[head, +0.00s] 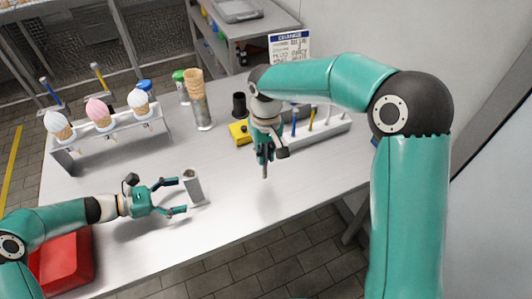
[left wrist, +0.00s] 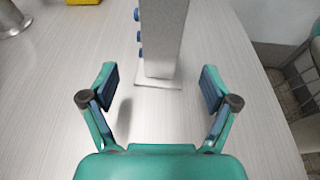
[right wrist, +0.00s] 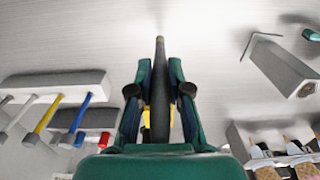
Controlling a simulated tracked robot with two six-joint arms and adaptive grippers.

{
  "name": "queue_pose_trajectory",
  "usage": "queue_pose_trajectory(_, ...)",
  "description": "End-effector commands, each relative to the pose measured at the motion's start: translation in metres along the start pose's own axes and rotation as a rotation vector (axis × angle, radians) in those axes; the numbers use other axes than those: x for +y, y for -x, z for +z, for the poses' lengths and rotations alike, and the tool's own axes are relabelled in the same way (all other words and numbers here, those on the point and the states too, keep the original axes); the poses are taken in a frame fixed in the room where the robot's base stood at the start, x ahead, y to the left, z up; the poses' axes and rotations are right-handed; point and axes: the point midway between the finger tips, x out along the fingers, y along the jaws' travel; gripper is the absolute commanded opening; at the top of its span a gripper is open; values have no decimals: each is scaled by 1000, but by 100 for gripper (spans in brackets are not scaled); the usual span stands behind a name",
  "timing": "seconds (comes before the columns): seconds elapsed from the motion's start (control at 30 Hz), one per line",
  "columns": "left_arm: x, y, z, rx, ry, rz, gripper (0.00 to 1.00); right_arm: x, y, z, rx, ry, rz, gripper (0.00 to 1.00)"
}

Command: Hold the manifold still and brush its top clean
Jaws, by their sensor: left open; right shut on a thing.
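The manifold is an upright grey metal block (head: 194,187) on a small base plate, left of the table's middle. In the left wrist view the block (left wrist: 163,38) stands just beyond my fingertips, with several blue fittings on its left side. My left gripper (head: 182,195) is open and empty, its fingers pointing at the block. My right gripper (head: 265,155) points down above the table, to the right of the block. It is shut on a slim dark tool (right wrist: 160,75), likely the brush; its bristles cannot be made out. The block also shows in the right wrist view (right wrist: 283,68).
A rack with ice-cream cones (head: 107,129) stands at the back left, with stacked waffle cones (head: 197,95) beside it. A yellow block (head: 239,133), a black cup (head: 239,105) and a pale tool holder (head: 320,131) are behind my right gripper. A red bin (head: 66,262) is front left. The front middle is clear.

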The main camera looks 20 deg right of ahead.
Motion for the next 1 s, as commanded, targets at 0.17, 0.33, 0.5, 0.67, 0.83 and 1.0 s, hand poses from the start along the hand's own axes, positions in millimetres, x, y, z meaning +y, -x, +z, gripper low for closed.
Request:
queue_pose_trajectory(0.17,0,-24,-2,0,-1,-1,87,0,-11,0,0,1,0,0)
queue_pose_trajectory(0.33,0,-37,-2,0,0,0,87,0,-16,0,0,1,0,0)
queue_pose_trajectory(0.5,0,-42,-1,1,0,1,87,0,-17,0,0,1,0,0)
queue_pose_trajectory(0.67,0,-42,0,0,0,1,87,0,-17,0,0,1,0,0)
queue_pose_trajectory(0.83,0,-42,0,0,0,1,74,0,-17,0,0,1,0,0)
queue_pose_trajectory(1.0,0,-42,0,0,0,1,45,0,-17,0,0,1,0,0)
